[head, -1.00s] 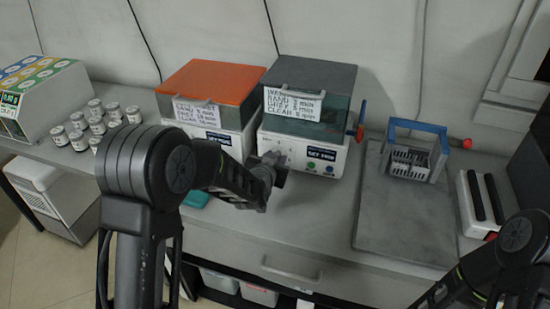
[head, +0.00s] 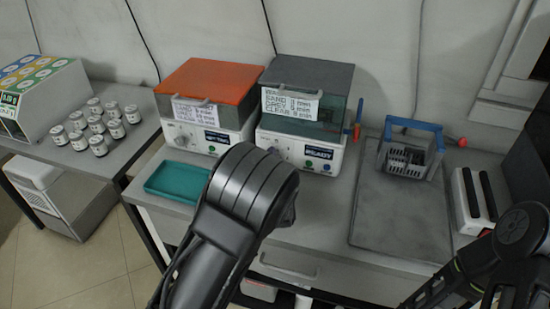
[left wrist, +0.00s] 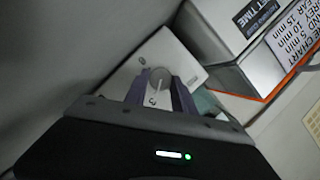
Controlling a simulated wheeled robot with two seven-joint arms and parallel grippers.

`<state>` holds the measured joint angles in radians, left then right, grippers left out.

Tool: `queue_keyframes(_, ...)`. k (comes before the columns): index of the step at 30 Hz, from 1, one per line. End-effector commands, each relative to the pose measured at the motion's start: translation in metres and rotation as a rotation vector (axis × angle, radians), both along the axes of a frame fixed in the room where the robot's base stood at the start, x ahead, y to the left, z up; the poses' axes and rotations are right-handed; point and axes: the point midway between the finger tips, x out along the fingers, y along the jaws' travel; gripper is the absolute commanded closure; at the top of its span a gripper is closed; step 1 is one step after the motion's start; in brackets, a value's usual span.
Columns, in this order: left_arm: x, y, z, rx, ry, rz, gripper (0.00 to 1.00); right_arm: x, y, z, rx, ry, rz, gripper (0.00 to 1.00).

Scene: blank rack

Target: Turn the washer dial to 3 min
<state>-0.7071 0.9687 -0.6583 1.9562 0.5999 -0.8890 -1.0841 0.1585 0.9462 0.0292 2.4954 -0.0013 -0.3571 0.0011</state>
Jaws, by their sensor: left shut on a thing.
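The washer (head: 305,140) is the grey-lidded machine with a "WASH" chart, standing on the bench in the head view. Its white front panel has a dial at the left, a small dark display and a green and a blue button. In the left wrist view my left gripper (left wrist: 160,90) is shut on a round pale dial (left wrist: 157,80) on a white panel, one finger on each side. My right gripper is not in view; only that arm shows at lower right.
An orange-lidded machine (head: 205,105) stands close left of the washer. A teal tray (head: 176,181) lies before it. Several small jars (head: 97,125) stand further left. A blue-handled rack (head: 408,155) sits on a grey mat (head: 400,220) at right. A red-and-blue lever (head: 357,120) sticks out from the washer's right side.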

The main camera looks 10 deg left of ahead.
Motion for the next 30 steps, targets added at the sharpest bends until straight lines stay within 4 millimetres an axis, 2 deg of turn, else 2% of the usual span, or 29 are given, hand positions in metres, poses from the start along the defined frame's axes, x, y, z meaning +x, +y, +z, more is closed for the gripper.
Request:
queue_keyframes(7,0.0001,-0.0009,-0.0008,0.070,-0.004,-0.001,1.00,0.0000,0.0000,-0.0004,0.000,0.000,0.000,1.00)
queue_keyframes(19,0.0000,-0.0008,-0.0010,0.077,-0.004,-0.002,1.00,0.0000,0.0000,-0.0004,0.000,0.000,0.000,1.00)
queue_keyframes(20,0.0000,-0.0008,-0.0010,0.077,-0.004,-0.002,0.69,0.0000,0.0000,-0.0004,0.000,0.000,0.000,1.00)
queue_keyframes(27,0.0000,-0.0006,-0.0009,0.076,-0.004,-0.001,0.49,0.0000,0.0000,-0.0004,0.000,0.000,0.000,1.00)
queue_keyframes(30,0.0001,-0.0006,-0.0009,0.076,-0.004,-0.001,0.49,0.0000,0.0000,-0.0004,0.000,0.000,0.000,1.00)
